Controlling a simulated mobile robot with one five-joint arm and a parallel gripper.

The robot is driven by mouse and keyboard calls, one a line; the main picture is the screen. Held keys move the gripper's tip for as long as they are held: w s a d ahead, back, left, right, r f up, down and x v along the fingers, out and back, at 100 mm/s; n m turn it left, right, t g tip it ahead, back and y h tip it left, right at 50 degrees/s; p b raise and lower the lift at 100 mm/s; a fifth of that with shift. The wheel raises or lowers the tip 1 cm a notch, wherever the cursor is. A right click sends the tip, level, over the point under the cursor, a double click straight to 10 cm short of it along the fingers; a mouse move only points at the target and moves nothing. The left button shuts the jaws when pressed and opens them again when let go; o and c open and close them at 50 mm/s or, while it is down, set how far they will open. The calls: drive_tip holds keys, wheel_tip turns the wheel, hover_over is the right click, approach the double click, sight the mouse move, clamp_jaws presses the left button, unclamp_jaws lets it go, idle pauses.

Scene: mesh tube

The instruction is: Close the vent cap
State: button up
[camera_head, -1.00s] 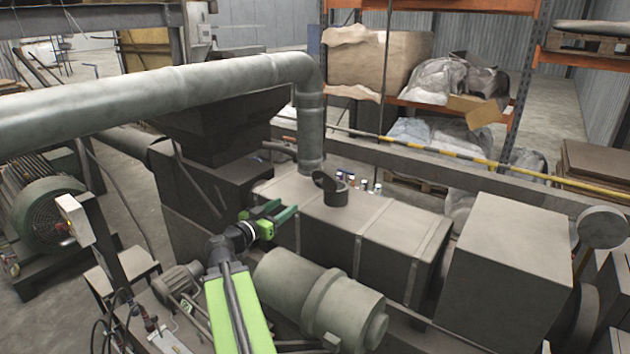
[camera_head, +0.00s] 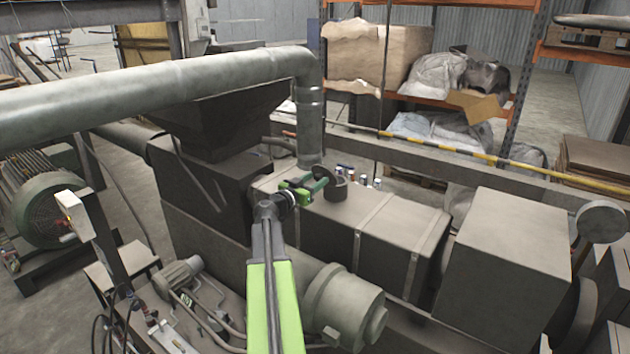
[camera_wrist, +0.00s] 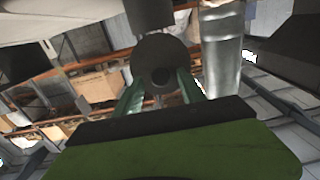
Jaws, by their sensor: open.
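The vent is a short dark tube (camera_head: 338,194) standing on top of the long grey box (camera_head: 385,222). Its round cap (camera_head: 323,173) stands raised at the tube's left side, partly hidden by my gripper in the head view. My gripper (camera_head: 317,186) is open, just left of the vent, with its green fingertips close to the cap. In the wrist view, the dark round cap (camera_wrist: 160,60) shows between and beyond the fingers of my gripper (camera_wrist: 160,88). The vent tube (camera_wrist: 150,12) shows at the top there. I cannot tell whether a finger touches the cap.
A thick vertical pipe (camera_head: 310,125) comes down close behind the vent. Several small bottles (camera_head: 362,180) stand behind it. A large grey cylinder (camera_head: 340,300) lies in front of the long box, near my arm. The box top right of the vent is clear.

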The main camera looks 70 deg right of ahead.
drive_tip(key=shift+c, duration=0.5)
clamp_jaws()
drive_tip(key=shift+f, duration=0.1)
idle(0.8)
